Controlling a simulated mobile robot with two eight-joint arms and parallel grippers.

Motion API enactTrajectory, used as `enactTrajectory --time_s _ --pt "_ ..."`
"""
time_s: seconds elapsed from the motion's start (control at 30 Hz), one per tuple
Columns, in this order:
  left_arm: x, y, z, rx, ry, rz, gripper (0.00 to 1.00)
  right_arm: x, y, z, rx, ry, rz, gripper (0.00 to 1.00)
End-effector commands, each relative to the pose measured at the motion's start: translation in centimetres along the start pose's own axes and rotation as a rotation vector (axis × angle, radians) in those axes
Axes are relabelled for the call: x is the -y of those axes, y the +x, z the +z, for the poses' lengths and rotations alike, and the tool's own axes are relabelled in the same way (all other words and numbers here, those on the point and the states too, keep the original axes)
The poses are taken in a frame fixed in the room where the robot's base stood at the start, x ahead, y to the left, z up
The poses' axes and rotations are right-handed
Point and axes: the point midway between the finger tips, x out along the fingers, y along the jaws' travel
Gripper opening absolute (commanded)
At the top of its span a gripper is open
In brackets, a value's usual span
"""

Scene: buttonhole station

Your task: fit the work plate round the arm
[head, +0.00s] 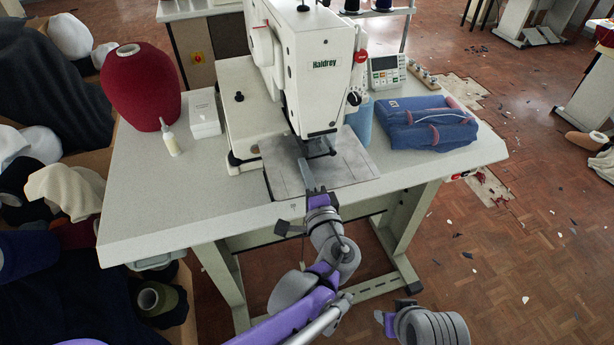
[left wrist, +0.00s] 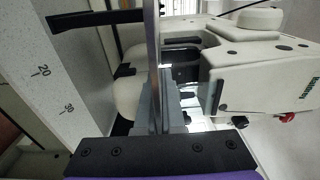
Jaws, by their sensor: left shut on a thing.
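The work plate (head: 350,166) is a flat grey metal sheet under the head of the white buttonhole machine (head: 318,75), level with the table top or nearly so. My left gripper (head: 308,176) reaches in from the front and is shut on the plate near its front edge. In the left wrist view the plate (left wrist: 154,60) shows edge-on as a thin strip running to the grey fingers. The machine's lower arm is mostly hidden by the head; I cannot tell how closely the plate surrounds it. My right gripper (head: 385,320) is low at the front, partly seen, away from the table.
On the table (head: 170,220) stand a red thread cone (head: 142,88), a small bottle (head: 170,140) and a white box (head: 204,113) at left. Folded denim (head: 428,124) and a control panel (head: 385,73) are at right. The table's front left is clear.

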Motion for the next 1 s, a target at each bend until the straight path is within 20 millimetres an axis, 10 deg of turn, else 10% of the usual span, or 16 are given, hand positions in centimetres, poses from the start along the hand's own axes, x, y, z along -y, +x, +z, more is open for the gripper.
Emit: enactTrajectory --time_s 1.0 --pt "-0.9 -0.1 0.0 -0.001 -0.005 0.009 0.00 0.0 0.3 0.1 0.001 0.000 0.000 0.50"
